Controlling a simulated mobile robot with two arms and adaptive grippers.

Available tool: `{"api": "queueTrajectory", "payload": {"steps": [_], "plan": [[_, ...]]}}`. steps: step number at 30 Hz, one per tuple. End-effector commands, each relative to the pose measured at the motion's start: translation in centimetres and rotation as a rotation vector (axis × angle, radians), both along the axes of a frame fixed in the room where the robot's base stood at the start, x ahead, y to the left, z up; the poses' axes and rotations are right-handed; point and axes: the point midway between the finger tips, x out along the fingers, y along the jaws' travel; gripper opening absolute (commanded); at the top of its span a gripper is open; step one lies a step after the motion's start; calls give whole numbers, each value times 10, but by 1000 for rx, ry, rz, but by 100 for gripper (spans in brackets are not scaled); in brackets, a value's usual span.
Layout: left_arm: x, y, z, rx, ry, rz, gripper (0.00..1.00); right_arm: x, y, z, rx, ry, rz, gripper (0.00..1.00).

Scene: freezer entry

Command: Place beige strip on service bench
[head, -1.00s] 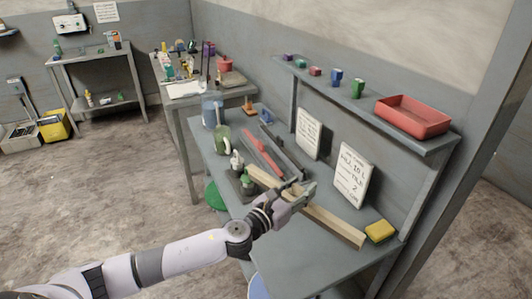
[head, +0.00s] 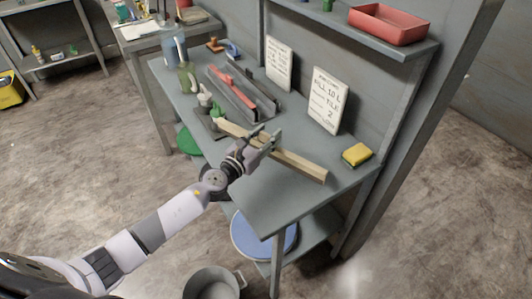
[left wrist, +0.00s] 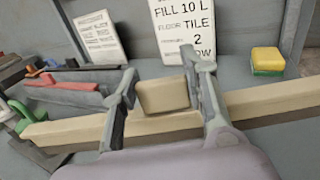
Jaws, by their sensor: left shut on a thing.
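The beige strip (head: 300,167) is a long, straight bar, held over the service bench (head: 284,201), slanting down to the right in the head view. My left gripper (head: 262,143) is shut on it near its middle. In the left wrist view the strip (left wrist: 265,106) runs across between the two fingers (left wrist: 165,100), with a small beige block-like part (left wrist: 163,96) showing between them. I cannot tell whether the strip touches the bench top. My right gripper is not in view.
A yellow-green sponge (head: 357,154) lies right of the strip. A grey tool with a red bar (head: 232,83), spray bottles (head: 204,97) and a green jug (head: 187,78) stand at the left. Two signs (head: 328,99) lean at the back. The bench's front right is clear.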

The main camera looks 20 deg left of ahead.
Motion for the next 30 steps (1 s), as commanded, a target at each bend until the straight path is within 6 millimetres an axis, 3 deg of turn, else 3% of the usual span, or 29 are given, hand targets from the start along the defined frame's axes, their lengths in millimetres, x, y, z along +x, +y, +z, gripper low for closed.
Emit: {"api": "queueTrajectory", "payload": {"steps": [12,22,23,30], "plan": [[0,0,-45,-1,0,0,0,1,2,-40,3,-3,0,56],[0,0,-45,2,-1,0,0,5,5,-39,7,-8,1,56],[0,0,-45,1,1,-1,41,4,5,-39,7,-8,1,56],[0,0,-45,1,1,-1,57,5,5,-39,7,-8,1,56]]}}
